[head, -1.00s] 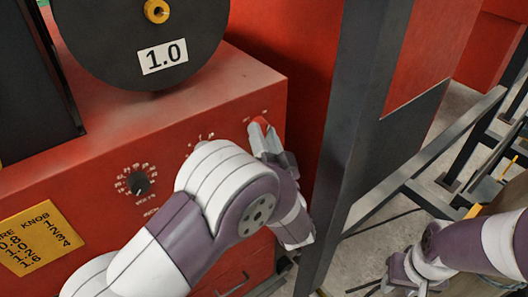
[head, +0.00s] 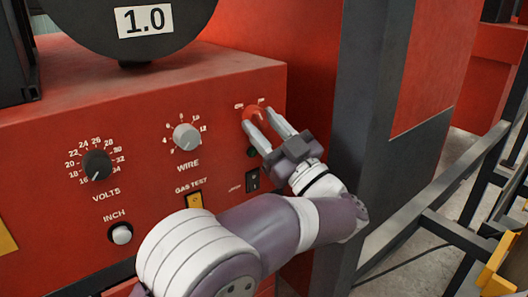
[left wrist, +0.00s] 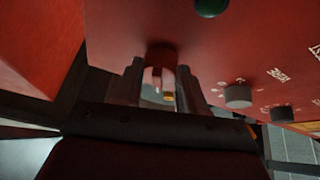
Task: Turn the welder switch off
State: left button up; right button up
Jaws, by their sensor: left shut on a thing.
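The welder switch, a red rotary knob (head: 254,113), sits at the upper right of the red welder front panel (head: 60,133). My left gripper (head: 259,121) has its two grey fingers on either side of this knob and is shut on it. In the left wrist view the knob (left wrist: 160,58) shows between the fingers of my left gripper (left wrist: 160,82). The markings above the knob are too small to read, so its setting cannot be told. My right gripper is out of view.
The panel also carries a volts knob (head: 97,164), a wire knob (head: 186,137), an inch button (head: 121,234), a gas test switch (head: 195,200) and a black rocker switch (head: 253,181). A dark upright post (head: 362,120) stands close on the right. A green round part (left wrist: 211,7) shows in the left wrist view.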

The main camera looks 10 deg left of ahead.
pick_arm(q)
jog(key=shift+r+n+g+y+b, duration=0.1)
jog(key=shift+n+g+y+b, duration=0.3)
jog(key=shift+n+g+b, duration=0.9)
jog(key=shift+n, duration=0.5)
jog(key=shift+r, duration=0.1)
jog(key=o, duration=0.8)
jog(key=shift+o, duration=1.3)
jog(key=shift+w, duration=0.2)
jog(key=shift+t, duration=0.3)
